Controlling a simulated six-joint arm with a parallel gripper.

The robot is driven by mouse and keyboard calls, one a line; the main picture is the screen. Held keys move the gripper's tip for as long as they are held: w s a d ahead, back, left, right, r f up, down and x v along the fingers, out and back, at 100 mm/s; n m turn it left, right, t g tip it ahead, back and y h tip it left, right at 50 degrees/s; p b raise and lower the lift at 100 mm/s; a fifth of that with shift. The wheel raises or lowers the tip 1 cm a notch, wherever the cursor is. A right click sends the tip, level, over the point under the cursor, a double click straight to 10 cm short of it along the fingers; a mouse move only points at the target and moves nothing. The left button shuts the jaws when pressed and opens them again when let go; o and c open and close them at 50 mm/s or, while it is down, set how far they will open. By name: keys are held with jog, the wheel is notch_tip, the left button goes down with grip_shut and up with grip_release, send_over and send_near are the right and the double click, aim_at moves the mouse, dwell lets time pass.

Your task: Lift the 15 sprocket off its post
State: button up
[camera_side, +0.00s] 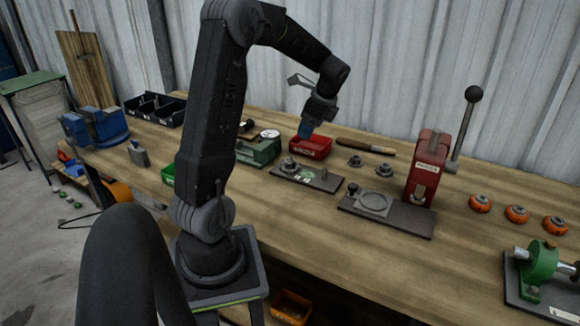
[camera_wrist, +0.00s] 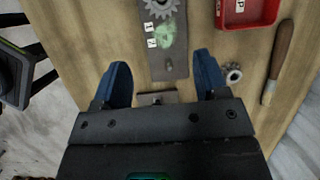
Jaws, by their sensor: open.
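A dark mounting plate (camera_side: 322,183) lies on the bench, with a grey toothed sprocket (camera_side: 289,165) at its left end. In the wrist view that sprocket (camera_wrist: 159,7) is cut off by the top edge, on the plate (camera_wrist: 172,68) beside a green mark and two small number labels. The labels are too small to read surely, so I cannot tell whether it is the 15 sprocket. Its post is not clear. My gripper (camera_wrist: 163,78) is open and empty, its blue fingers apart above the plate's near end. In the side view my gripper (camera_side: 306,131) hangs above the bench, pointing down.
Two loose sprockets (camera_side: 355,161) (camera_side: 382,170) lie right of the plate; one shows in the wrist view (camera_wrist: 232,67). A red bin (camera_side: 318,149) and a wooden-handled tool (camera_side: 366,146) are behind. A red lever press (camera_side: 427,170) stands right; a green box (camera_side: 262,152) is left.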

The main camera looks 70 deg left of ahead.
jog(key=a+f, duration=0.2)
send_over(291, 159)
jog(key=w+d, duration=0.1)
jog(key=w, duration=0.1)
jog(key=shift+g, duration=0.3)
jog(key=f, duration=0.6)
jog(key=shift+s+d, duration=0.15)
jog(key=shift+s, duration=0.1)
jog(key=shift+x, duration=3.25)
jog(key=shift+w+d, duration=0.15)
jog(key=shift+c, duration=0.5)
